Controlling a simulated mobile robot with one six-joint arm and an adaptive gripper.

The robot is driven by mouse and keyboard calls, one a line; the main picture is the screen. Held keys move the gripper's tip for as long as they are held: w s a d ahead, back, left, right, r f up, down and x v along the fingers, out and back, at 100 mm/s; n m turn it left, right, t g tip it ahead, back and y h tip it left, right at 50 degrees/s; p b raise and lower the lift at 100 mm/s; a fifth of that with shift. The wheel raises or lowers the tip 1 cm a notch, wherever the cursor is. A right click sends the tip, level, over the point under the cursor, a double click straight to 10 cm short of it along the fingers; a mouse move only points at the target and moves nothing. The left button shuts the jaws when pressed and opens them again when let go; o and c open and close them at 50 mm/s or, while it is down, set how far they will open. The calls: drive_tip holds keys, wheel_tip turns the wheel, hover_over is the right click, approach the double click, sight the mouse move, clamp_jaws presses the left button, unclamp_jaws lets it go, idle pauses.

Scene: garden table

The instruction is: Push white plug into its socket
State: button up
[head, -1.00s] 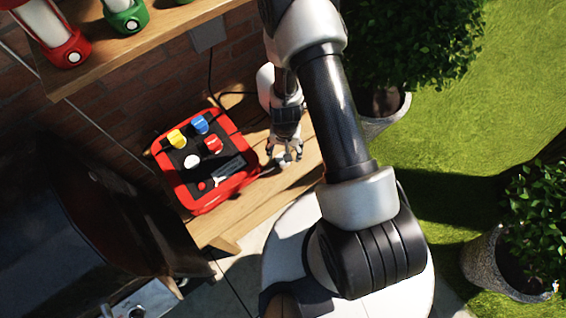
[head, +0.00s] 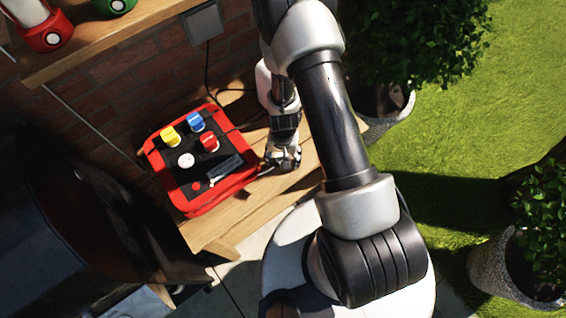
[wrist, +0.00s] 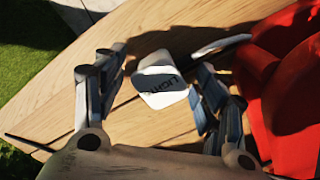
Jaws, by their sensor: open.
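My gripper (wrist: 158,62) is open, with one finger on each side of the plug and a gap on the left. In the head view my gripper (head: 281,160) is low over the table beside the red box (head: 218,203), and it largely hides the plug. The box's dark top holds yellow (head: 170,136), blue (head: 195,122) and red (head: 208,142) pieces and a round white piece (head: 186,160). I cannot tell which is the socket.
The wooden table (head: 215,232) has bare room at its front. A brick wall stands behind, with a shelf (head: 110,45) of lanterns above. A dark cable (head: 207,75) runs from a wall box. Potted plants stand on the right.

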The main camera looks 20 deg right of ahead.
drive_tip(key=shift+c, duration=0.6)
drive_tip(key=c, duration=0.9)
drive_tip(key=shift+o, duration=0.2)
drive_tip(key=shift+r, duration=0.1)
wheel_tip(320, 180, up, 20)
drive_tip(key=p, duration=1.5)
